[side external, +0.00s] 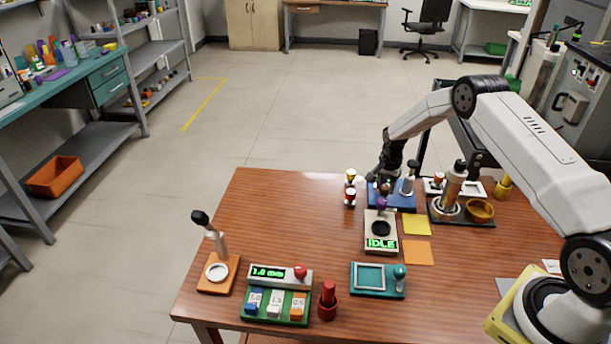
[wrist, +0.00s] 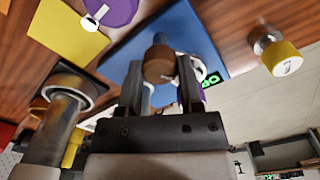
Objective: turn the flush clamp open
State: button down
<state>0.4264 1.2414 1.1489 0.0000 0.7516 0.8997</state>
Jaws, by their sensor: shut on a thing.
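My gripper (side external: 385,180) is at the far edge of the table, over a blue base plate (side external: 405,203). In the wrist view, my gripper (wrist: 161,75) has its two fingers on either side of a brown round knob (wrist: 159,60) and is shut on it. The knob stands over the blue plate (wrist: 175,30) and seems to be the handle of the flush clamp. A green-lit label (wrist: 210,79), partly hidden and upside down, starts with "OP". The lower part of the clamp is hidden by the fingers and knob.
A device reading IDLE (side external: 381,243) with a purple knob stands in front. A metal cylinder stand (side external: 452,195) and a wooden bowl (side external: 480,210) are at right. Yellow (side external: 417,224) and orange squares (side external: 418,252) lie flat. The table's left middle is clear.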

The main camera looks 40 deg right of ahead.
aim_at(385, 187)
jog(key=n, duration=0.5)
jog(key=shift+n, duration=0.3)
jog(key=n, duration=0.6)
dwell(0.4)
jog(key=shift+c, duration=1.2)
grip_release()
jog(key=shift+r, duration=0.1)
jog(key=shift+r, duration=3.85)
